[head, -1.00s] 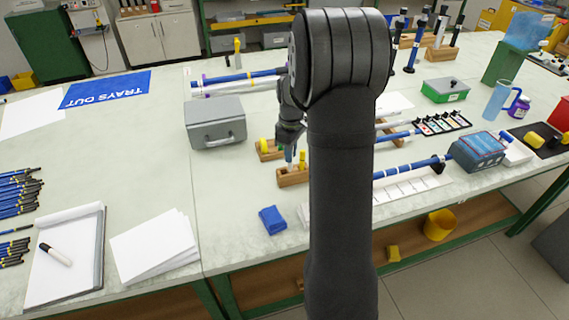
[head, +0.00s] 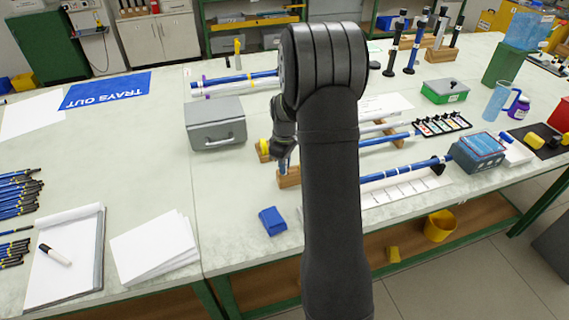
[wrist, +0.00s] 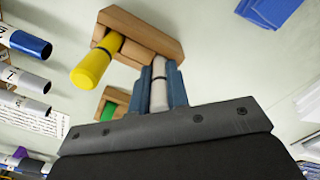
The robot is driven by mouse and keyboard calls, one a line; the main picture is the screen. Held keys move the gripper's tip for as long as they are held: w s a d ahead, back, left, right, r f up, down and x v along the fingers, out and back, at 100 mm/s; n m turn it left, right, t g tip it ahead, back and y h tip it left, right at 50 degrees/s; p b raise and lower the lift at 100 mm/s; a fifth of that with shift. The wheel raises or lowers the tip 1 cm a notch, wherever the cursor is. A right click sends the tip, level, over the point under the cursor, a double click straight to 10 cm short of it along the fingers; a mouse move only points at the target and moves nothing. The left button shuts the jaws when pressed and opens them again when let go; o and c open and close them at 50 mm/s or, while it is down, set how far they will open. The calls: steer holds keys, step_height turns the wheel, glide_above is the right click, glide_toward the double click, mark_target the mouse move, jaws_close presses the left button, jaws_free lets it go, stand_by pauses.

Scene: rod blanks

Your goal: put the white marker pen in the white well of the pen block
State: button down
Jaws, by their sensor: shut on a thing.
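My gripper (wrist: 160,82) has blue fingers shut on a white cylinder with a dark band, which looks like the white marker pen (wrist: 159,70). Its far end meets the edge of a wooden block (wrist: 145,32) in the wrist view; whether it is inside a well or just above, I cannot tell. A yellow cylinder (wrist: 92,68) stands at this block. The white well is not visible. In the head view my gripper (head: 283,166) is low over the wooden block (head: 289,180), partly hidden by my arm.
A second wooden block shows a green cylinder (wrist: 108,111). A blue cloth (head: 272,221) lies nearby. A grey box (head: 215,122) stands behind left. Blue and white rods (head: 405,173) lie right. Another white pen (head: 55,255) lies on a notepad (head: 75,275).

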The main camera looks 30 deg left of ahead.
steer(key=c, duration=1.4)
jaws_free()
step_height(320, 180, up, 12)
steer(key=shift+r, duration=0.15)
steer(key=shift+f, duration=4.3)
